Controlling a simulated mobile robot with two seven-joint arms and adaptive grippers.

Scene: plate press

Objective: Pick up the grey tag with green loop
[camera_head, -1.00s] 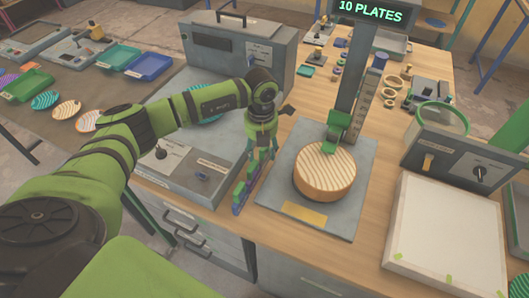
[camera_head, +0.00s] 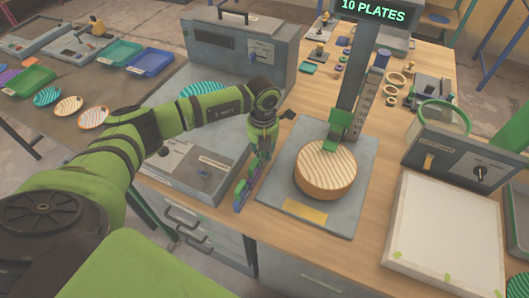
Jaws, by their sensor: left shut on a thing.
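My left gripper (camera_head: 260,153) points down at the left side of the press base. It is shut on a slim purple-grey piece with green on it (camera_head: 243,188), which hangs tilted below the fingers near the bench's front edge. The piece is small and partly covered by the fingers, so I cannot make out a loop or tell for sure that it is the grey tag. My right gripper is not in view.
The press (camera_head: 348,105) stands just right of my gripper, with a striped round block (camera_head: 325,172) on its base. A grey machine (camera_head: 190,168) lies to the left. A white panel (camera_head: 445,225) is at right. Plates and trays lie at far left.

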